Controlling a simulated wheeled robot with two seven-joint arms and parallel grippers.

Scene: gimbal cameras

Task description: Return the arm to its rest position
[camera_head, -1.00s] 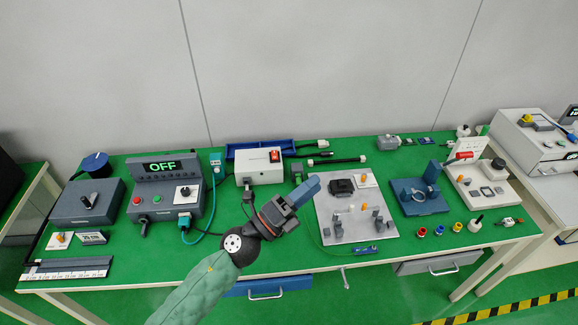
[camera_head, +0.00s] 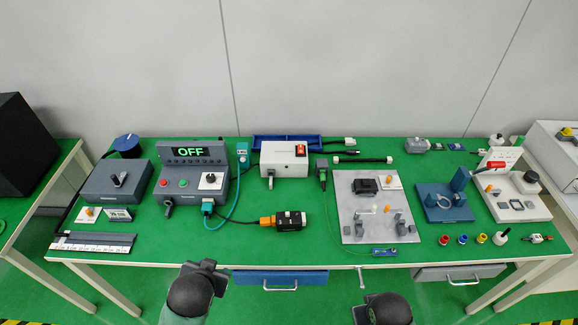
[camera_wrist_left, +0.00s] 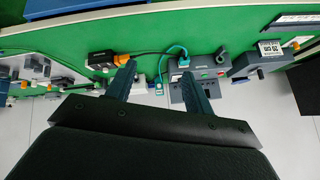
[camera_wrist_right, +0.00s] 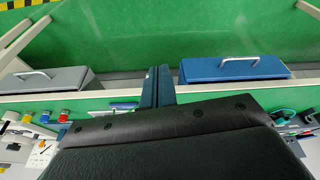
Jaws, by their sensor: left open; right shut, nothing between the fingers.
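Both of my arms are drawn back to the front of the green table (camera_head: 150,235). My left arm (camera_head: 193,292) shows at the bottom of the head view, in front of the table's edge. In the left wrist view my left gripper (camera_wrist_left: 158,82) is open, its two fingers apart with nothing held. My right arm (camera_head: 385,309) shows at the bottom, right of the middle. In the right wrist view my right gripper (camera_wrist_right: 158,78) has its fingers together and empty. Its fingertips are hard to make out in the head view.
A black device with an orange end (camera_head: 290,219) lies on the table, cabled towards the OFF control box (camera_head: 190,180). A white box (camera_head: 284,159), a grey plate (camera_head: 350,215) and a blue fixture (camera_head: 443,203) stand behind. A blue drawer (camera_head: 280,280) and grey drawer (camera_head: 430,274) hang under the front edge.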

